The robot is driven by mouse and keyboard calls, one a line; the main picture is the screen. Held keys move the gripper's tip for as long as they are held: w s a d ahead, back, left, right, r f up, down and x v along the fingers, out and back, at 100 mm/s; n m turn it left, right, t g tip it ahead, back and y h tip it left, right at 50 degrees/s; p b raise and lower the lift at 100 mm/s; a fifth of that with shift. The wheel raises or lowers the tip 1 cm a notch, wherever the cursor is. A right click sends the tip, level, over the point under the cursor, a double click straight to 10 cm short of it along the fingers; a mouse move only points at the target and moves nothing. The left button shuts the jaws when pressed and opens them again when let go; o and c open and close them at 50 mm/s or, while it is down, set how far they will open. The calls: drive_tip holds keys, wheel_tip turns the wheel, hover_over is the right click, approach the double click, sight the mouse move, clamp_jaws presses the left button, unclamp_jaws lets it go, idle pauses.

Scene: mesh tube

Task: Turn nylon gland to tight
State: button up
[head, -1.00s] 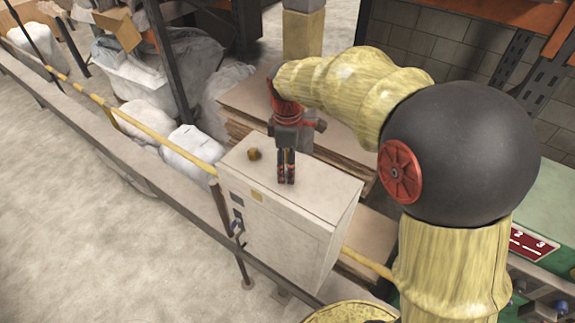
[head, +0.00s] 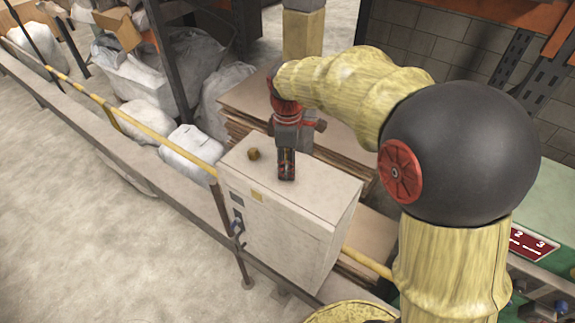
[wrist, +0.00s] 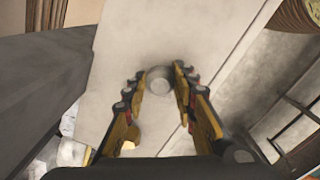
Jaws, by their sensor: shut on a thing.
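The nylon gland (wrist: 159,79) shows in the wrist view as a small round grey-white piece on top of the pale cabinet (head: 265,225). My gripper (head: 286,177) points down at the cabinet top, and its two fingertips in the wrist view (wrist: 160,80) sit on either side of the gland, shut on it. In the head view the fingers line up one before the other and hide the gland. How tight the gland is cannot be told.
A small brown-gold fitting (head: 254,154) stands on the cabinet top, left of my gripper. A yellow rail (head: 165,140) runs to the cabinet. Stacked boards (head: 245,100) lie behind it, and white sacks (head: 190,148) lie to the left.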

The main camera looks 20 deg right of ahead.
drive_tip(key=m, duration=0.3)
drive_tip(key=shift+m, duration=0.4)
drive_tip(key=m, duration=0.3)
drive_tip(key=shift+a+m, duration=0.1)
drive_tip(key=shift+m, duration=0.2)
drive_tip(key=m, duration=0.3)
drive_tip(key=shift+m, duration=0.3)
drive_tip(key=m, duration=0.3)
drive_tip(key=shift+a+m, duration=0.1)
drive_tip(key=shift+m, duration=0.2)
drive_tip(key=m, duration=0.6)
drive_tip(key=shift+a, duration=0.15)
drive_tip(key=m, duration=0.5)
drive_tip(key=shift+m, duration=0.4)
